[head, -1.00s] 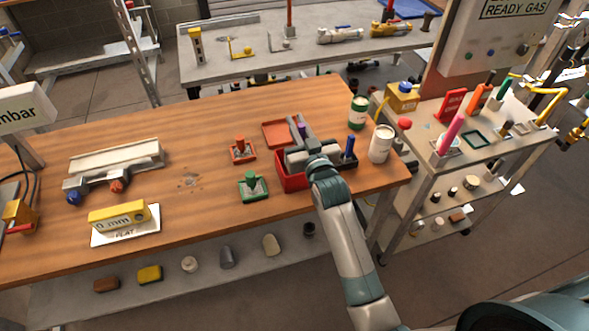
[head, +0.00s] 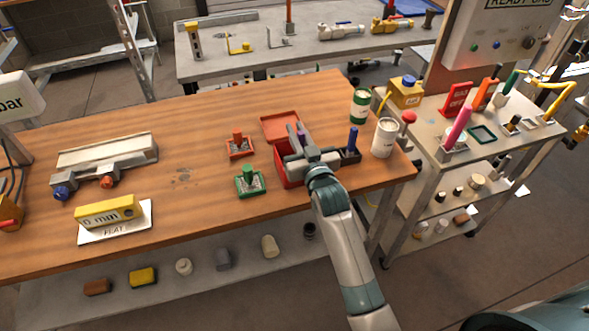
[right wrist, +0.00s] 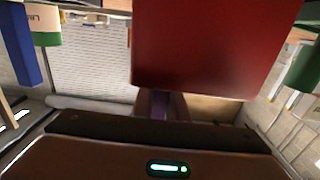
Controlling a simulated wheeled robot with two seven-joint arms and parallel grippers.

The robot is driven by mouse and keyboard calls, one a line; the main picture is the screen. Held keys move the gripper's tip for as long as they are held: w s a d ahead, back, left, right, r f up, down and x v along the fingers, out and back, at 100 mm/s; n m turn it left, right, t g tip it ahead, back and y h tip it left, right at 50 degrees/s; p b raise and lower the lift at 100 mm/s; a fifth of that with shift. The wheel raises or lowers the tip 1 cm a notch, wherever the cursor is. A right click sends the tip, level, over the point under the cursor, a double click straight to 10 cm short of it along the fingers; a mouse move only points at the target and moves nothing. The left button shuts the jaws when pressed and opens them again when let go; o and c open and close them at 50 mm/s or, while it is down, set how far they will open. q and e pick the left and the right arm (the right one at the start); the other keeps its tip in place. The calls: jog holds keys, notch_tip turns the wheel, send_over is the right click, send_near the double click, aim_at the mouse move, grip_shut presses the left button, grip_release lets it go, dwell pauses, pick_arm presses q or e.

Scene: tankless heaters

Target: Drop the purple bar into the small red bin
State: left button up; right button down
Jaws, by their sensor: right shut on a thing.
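The small red bin (head: 284,176) stands near the front right of the wooden workbench, partly hidden by my right gripper. A red lid-like panel (head: 281,128) is behind it. My right gripper (head: 297,160) is over the bin, shut on the purple bar (head: 300,138), whose upper end shows above the fingers. In the right wrist view a strip of the purple bar (right wrist: 158,106) shows between the fingers, below a large red surface (right wrist: 215,45). The bar's lower end is hidden, and I cannot tell how deep it reaches. My left gripper is not in view.
Right of the gripper, a dark holder (head: 349,157) carries a blue bar (head: 352,139). A white can (head: 383,138) and a green-white can (head: 360,105) stand nearby. Red (head: 238,146) and green (head: 249,182) posted blocks are to the left. The bench's middle is mostly clear.

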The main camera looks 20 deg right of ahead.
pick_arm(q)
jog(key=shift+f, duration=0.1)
pick_arm(e)
jog(key=shift+f, duration=0.1)
jog(key=c, duration=1.7)
grip_release()
jog(key=shift+o, duration=0.2)
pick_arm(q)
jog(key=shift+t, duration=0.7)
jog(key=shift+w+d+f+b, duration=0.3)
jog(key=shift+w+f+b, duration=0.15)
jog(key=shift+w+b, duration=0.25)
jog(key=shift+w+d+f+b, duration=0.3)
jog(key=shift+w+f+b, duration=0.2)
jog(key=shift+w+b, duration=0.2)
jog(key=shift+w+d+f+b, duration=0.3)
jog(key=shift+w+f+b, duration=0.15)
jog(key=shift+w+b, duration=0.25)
pick_arm(e)
jog(key=s, duration=1.7)
jog(key=shift+s+d, duration=0.15)
jog(key=shift+d, duration=0.1)
